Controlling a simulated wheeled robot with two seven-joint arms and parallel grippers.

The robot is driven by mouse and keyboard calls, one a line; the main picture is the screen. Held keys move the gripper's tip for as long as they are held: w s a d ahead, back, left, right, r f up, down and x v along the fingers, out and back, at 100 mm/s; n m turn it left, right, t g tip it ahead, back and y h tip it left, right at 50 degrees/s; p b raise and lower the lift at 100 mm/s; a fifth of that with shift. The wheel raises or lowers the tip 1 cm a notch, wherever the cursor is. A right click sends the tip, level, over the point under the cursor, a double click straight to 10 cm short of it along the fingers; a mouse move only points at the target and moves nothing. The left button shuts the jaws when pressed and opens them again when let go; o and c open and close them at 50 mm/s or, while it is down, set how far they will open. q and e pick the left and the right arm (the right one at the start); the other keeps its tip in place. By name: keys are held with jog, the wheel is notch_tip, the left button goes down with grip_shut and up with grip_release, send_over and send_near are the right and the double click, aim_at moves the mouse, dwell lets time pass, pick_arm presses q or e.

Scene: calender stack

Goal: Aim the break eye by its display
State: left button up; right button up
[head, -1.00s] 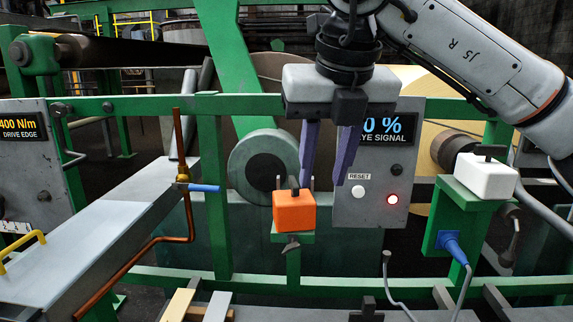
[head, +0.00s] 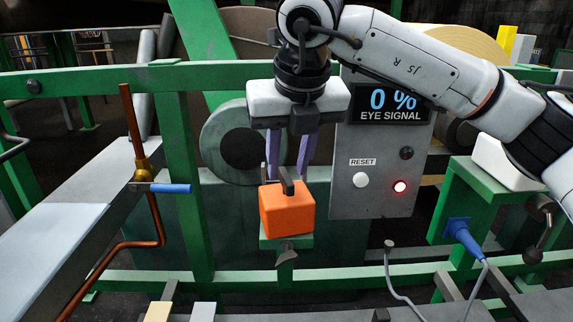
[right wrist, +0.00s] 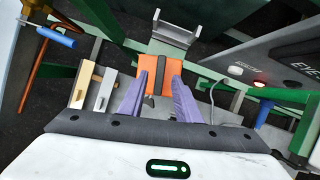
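An orange eye housing (head: 287,209) with a dark upright fin (head: 287,180) on top sits on a green bracket (head: 288,242). It also shows in the right wrist view (right wrist: 145,82). My right gripper (head: 287,176) is open just above the housing, its purple fingers pointing down on either side of the fin with gaps. In the right wrist view the gripper (right wrist: 162,76) also spans the fin with nothing held. The display (head: 391,103) reads "0 %" over "EYE SIGNAL". My left gripper is not in view.
The display panel has a white RESET button (head: 361,180) and a lit red lamp (head: 400,187). A white box (head: 503,165) on a green stand (head: 462,205) is partly behind my right arm. A copper pipe with a blue-handled valve (head: 170,188) stands left.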

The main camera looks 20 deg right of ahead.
jog(key=shift+x, duration=0.85)
jog(key=shift+w+f, duration=0.15)
jog(key=shift+f, duration=0.05)
grip_shut()
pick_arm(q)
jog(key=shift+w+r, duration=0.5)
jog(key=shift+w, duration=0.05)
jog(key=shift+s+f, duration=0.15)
